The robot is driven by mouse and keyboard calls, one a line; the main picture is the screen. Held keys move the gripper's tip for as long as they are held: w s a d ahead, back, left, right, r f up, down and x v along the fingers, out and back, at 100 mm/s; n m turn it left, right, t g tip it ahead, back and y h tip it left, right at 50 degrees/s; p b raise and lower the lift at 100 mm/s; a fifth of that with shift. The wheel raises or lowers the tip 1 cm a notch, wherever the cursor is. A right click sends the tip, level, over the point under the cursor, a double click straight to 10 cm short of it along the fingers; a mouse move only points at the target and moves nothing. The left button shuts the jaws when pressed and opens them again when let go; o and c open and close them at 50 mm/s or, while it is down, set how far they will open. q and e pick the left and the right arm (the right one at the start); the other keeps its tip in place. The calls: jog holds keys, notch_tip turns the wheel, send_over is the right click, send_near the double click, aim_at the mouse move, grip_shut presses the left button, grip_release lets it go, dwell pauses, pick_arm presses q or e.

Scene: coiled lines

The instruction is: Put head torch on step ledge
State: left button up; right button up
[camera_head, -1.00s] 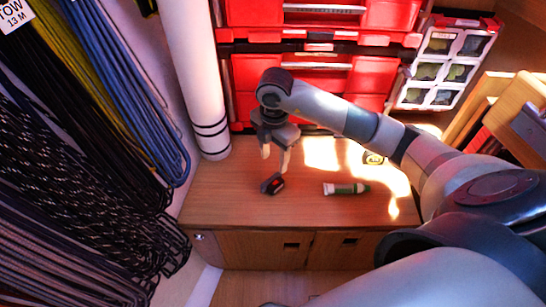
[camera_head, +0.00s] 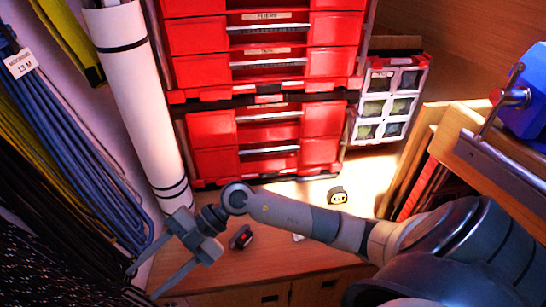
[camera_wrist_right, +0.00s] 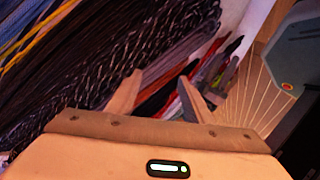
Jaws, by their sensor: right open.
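A small black and red object (camera_head: 241,237), which looks like the head torch, lies on the wooden bench top (camera_head: 270,262) in the head view, just right of my right wrist. My right gripper (camera_head: 143,283) is open and empty, left of the object and near the hanging ropes. In the right wrist view its two fingers (camera_wrist_right: 160,76) are apart with nothing between them. I cannot tell which surface is the step ledge. My left gripper is out of view.
Coiled ropes (camera_head: 60,130) hang at left beside a white roll (camera_head: 135,90). Red drawer cases (camera_head: 265,130) stand at the back. A small black and pale object (camera_head: 338,196) lies on the bench. Wooden frames and a vise-like blue tool (camera_head: 525,105) are at right.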

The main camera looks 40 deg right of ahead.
notch_tip(320, 180, up, 7)
jog(key=a+m+t+y, duration=0.2)
jog(key=t+y, duration=0.1)
jog(key=y, duration=0.1)
jog(key=w+d+r+m+t, duration=0.5)
jog(key=m+t, duration=0.3)
jog(key=t, duration=0.3)
jog(key=w+d+f+m+t+h, duration=0.2)
jog(key=d+f+m+t+h, duration=0.2)
jog(key=d+f+m+h, duration=0.95)
jog(key=s+d+f+m+g+h, duration=0.1)
jog(key=s+d+f+g+h, duration=0.2)
jog(key=s+f+g+h, duration=0.65)
jog(key=s+a+f+n+g+y, duration=0.1)
jog(key=s+f+g+y, duration=0.4)
jog(key=s+f, duration=0.7)
jog(key=s+a+y, duration=0.1)
jog(key=s, duration=0.3)
jog(key=shift+s+a+f, duration=0.15)
jog(key=shift+s+f, duration=0.05)
jog(key=shift+f, duration=0.15)
